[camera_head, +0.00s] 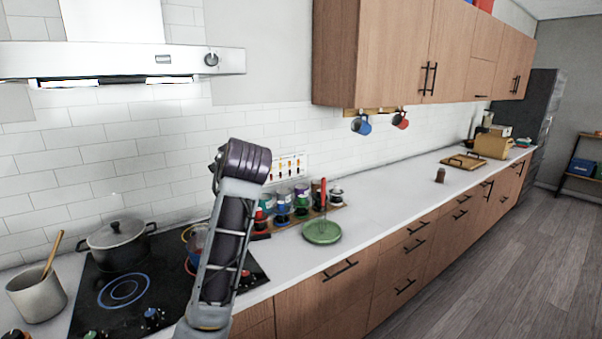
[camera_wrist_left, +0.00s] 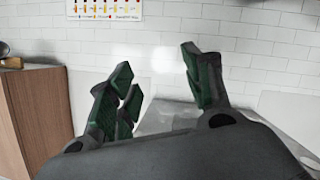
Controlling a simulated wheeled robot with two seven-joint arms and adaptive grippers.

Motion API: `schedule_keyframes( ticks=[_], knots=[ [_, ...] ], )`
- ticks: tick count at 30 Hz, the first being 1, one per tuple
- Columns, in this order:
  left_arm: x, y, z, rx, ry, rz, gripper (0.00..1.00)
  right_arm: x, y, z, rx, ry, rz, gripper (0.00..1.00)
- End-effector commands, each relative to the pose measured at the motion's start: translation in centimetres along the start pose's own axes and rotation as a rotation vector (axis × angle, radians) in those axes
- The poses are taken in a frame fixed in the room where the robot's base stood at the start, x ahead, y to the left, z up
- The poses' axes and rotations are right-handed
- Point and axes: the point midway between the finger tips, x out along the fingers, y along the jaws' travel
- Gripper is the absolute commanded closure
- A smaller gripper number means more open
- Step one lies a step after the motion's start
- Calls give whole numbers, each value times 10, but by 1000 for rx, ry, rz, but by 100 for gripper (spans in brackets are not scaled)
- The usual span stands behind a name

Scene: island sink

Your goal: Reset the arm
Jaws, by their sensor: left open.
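My left gripper (camera_wrist_left: 160,88) shows in the left wrist view, with its dark green-padded fingers spread apart and nothing between them. Behind the fingers is a white tiled wall. In the head view one of my arms (camera_head: 228,240) rises from the bottom, left of centre, over the counter and stove edge. Its dark rounded joint (camera_head: 244,160) is at the top, and no fingers show there. My right gripper is in neither view.
A black cooktop (camera_head: 125,295) with a lidded pot (camera_head: 115,247) is at left. A utensil crock (camera_head: 37,297) stands beside it. Jars and a green pan (camera_head: 322,233) are right of the arm. Upper cabinets (camera_head: 400,50) overhang the counter. The floor (camera_head: 480,265) at right is clear.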

Motion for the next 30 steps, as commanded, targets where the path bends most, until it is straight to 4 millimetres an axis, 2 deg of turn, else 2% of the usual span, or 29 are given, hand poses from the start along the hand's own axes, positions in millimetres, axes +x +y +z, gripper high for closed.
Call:
schedule_keyframes(
  ticks=[1,6,15,23,30],
  knots=[
    [6,-8,14,17,-23,-4,50,0,0,0,0,0,0,61],
    [20,-32,54,78,-92,-9,50,0,0,0,0,0,0,61],
    [34,-77,124,185,-213,-9,50,0,0,0,0,0,0,61],
    [37,-118,181,273,-316,-3,50,0,0,0,-1,0,0,61],
    [31,-157,231,353,-409,9,50,0,0,0,-1,0,0,61]
  ],
)
